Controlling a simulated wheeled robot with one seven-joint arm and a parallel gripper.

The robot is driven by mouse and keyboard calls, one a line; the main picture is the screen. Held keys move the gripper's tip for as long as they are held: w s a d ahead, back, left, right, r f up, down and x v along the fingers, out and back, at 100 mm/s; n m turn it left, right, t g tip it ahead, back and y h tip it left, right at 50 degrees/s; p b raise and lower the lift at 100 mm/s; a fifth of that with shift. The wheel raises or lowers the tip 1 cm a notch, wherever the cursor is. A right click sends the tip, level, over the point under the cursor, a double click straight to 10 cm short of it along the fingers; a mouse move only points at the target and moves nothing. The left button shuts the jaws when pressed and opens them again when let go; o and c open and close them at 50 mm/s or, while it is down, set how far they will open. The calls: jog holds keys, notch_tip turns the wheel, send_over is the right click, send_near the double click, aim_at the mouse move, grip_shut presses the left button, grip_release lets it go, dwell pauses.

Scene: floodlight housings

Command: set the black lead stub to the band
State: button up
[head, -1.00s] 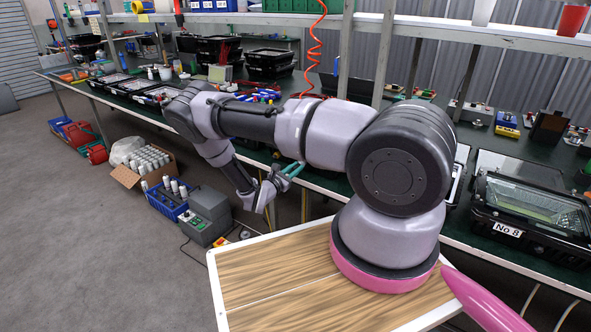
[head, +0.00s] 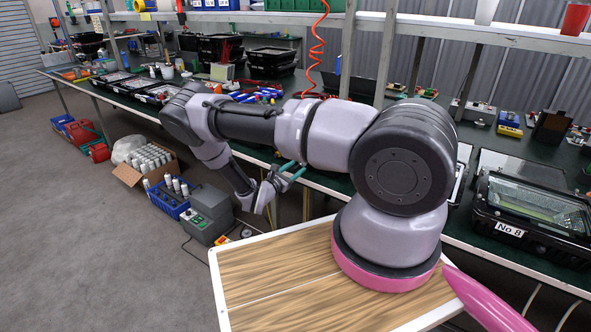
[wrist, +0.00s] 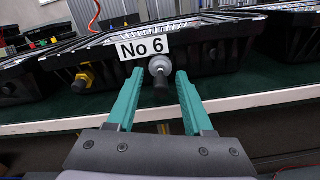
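In the wrist view, a black floodlight housing labelled No 6 (wrist: 205,55) faces me at the bench edge. A grey round fitting on its front, below the label, carries the short black lead stub (wrist: 161,82), which points toward me and slightly down. My gripper (wrist: 160,76) is open, its teal fingers on either side of the stub with visible gaps. I cannot tell whether the tips reach past it. In the head view my gripper (head: 293,171) is at the bench's front edge, and my arm hides the housing there. I cannot make out a band on or near the stub.
A yellow fitting (wrist: 84,78) projects from the same housing, left of the stub. Other housings flank it closely. In the head view, housing No 8 (head: 530,218) sits at right and a grey-green box (head: 208,214) stands on the floor.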

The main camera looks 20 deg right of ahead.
jog(key=v, duration=1)
jog(key=shift+s+a, duration=0.25)
jog(key=shift+a, duration=0.1)
